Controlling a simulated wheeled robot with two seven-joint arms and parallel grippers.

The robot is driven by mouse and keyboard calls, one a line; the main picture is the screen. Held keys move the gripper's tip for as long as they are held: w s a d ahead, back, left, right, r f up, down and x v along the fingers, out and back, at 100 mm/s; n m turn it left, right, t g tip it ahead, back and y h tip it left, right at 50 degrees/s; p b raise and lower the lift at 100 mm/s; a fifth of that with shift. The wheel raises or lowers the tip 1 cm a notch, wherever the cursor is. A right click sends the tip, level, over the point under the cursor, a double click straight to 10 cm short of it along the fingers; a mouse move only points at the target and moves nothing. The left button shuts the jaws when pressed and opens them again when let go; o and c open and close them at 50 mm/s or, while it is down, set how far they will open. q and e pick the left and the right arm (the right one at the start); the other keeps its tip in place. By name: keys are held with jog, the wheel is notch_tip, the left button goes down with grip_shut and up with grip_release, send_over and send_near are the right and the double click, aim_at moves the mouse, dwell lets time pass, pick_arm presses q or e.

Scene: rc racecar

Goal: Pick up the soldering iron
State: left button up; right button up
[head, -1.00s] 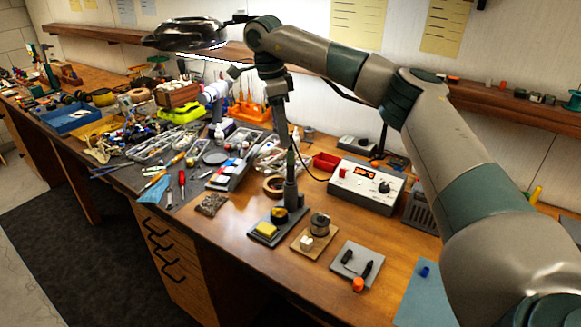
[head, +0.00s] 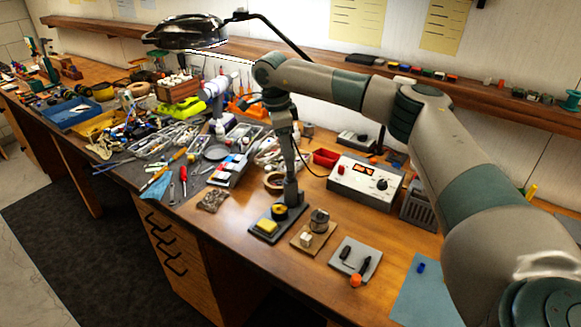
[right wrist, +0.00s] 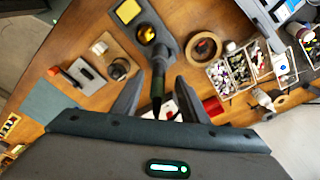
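The soldering iron sits in its stand (head: 266,224), a dark base with a yellow sponge, on the wooden workbench. In the right wrist view the iron's dark handle (right wrist: 157,88) points from the stand (right wrist: 128,12) back toward my gripper. My right gripper (right wrist: 157,97) is open, with one finger on each side of the handle. No closed grip on it shows. In the head view my right gripper (head: 288,140) points down above the stand, and its fingers are hard to tell from the handle. My left gripper is not in view.
A soldering station (head: 366,183) stands right of the stand. A tape roll (head: 274,180) and several parts trays (head: 240,137) lie close by on the left. A black lamp (head: 186,31) hangs above.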

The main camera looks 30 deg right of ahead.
aim_at(290, 178)
jog(key=shift+s+d+f+p, duration=0.15)
jog(key=shift+d+f+p, duration=0.05)
jog(key=shift+f+p, duration=0.45)
jog(key=f, duration=0.1)
jog(key=p, duration=0.1)
jog(key=f, duration=0.1)
jog(key=shift+s+d+f, duration=0.15)
jog(key=shift+d+f, duration=0.1)
jog(key=shift+f, duration=0.1)
jog(key=shift+f+p, duration=0.3)
jog(key=shift+f, duration=0.1)
jog(key=shift+c, duration=0.4)
grip_shut()
